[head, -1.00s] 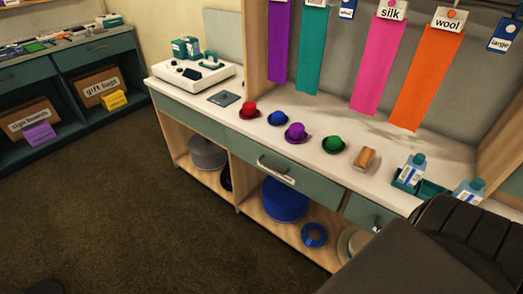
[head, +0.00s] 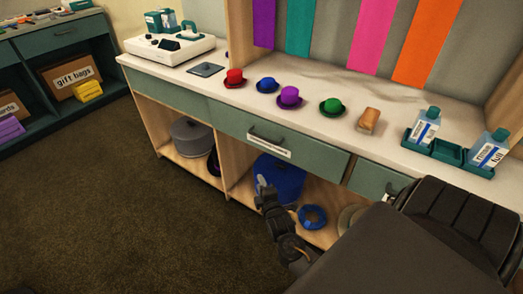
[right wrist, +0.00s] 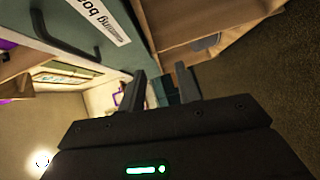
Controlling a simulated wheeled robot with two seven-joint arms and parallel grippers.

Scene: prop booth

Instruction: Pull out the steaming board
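The steaming board's teal front panel (head: 312,160) is in the middle of the counter, flush under the top, with a dark bar handle (head: 264,136) and a white label below it. In the right wrist view the handle (right wrist: 62,38) and the label (right wrist: 101,20), partly readable as "...ing board", are at upper left. The board behind the front is hidden. My right gripper (head: 263,187) is below and in front of the panel, apart from the handle. In the right wrist view its two fingers (right wrist: 162,85) stand apart with nothing between them.
Bottles stand in a green tray (head: 448,152) at right. A blue tub (head: 285,176) is on the shelf below. The floor at left is clear.

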